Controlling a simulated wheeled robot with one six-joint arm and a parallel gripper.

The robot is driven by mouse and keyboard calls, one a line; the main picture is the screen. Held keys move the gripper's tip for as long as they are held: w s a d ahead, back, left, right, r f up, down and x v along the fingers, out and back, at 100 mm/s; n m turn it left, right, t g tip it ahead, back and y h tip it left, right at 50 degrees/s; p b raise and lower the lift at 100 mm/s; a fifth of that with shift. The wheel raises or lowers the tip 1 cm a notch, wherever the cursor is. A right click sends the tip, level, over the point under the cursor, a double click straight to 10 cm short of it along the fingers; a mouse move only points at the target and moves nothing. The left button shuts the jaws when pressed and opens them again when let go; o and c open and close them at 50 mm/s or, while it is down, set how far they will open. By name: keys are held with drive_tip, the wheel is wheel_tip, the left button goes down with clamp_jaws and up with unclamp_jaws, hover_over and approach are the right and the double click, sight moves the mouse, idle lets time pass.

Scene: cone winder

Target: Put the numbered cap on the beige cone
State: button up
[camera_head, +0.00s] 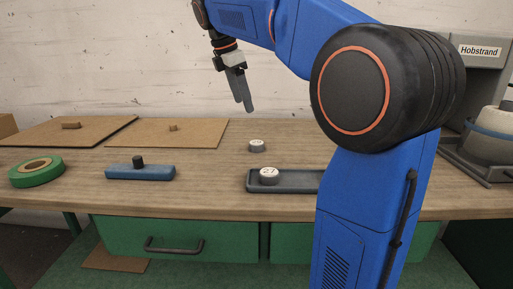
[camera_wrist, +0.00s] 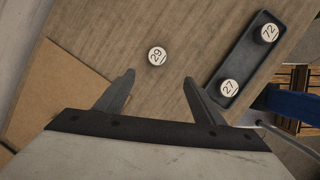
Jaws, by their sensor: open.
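My gripper (camera_head: 243,106) is open and empty above the workbench; its two fingers stand apart in the wrist view (camera_wrist: 160,80). A round grey cap with a white top (camera_head: 257,146) lies alone on the wood; in the wrist view this cap (camera_wrist: 157,56) seems to read 29 and lies just beyond the fingertips. A cap marked 27 (camera_head: 269,176) sits in a dark tray (camera_head: 254,188); it also shows in the wrist view (camera_wrist: 229,88), with a cap marked 72 (camera_wrist: 268,33) at the tray's other end. A pale beige, blue-banded body (camera_head: 493,122), possibly the cone, is cut off at the right edge.
A grey machine marked Hobstrand (camera_head: 484,52) stands at the right, partly behind my arm. On the bench lie a green ring (camera_head: 24,178), a blue block with a dark knob (camera_head: 150,173) and two brown boards (camera_head: 80,131) (camera_head: 200,133). The wood around the lone cap is clear.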

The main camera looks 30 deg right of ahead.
drive_tip(key=a+n, duration=0.1)
drive_tip(key=n, duration=0.3)
approach(257, 142)
drive_tip(key=shift+s+f+h, duration=0.15)
drive_tip(key=shift+f+h, duration=0.05)
drive_tip(key=shift+f, duration=0.4)
drive_tip(key=shift+s+f+h, duration=0.15)
drive_tip(key=shift+f+h, duration=0.05)
drive_tip(key=shift+f, duration=0.4)
drive_tip(key=shift+w+x, duration=0.15)
drive_tip(key=shift+x, duration=1.3)
drive_tip(key=shift+w+x, duration=0.15)
drive_tip(key=shift+x, duration=1.3)
drive_tip(key=c, duration=1.2)
wheel_tip(257, 142, up, 10)
drive_tip(key=shift+r, duration=0.1)
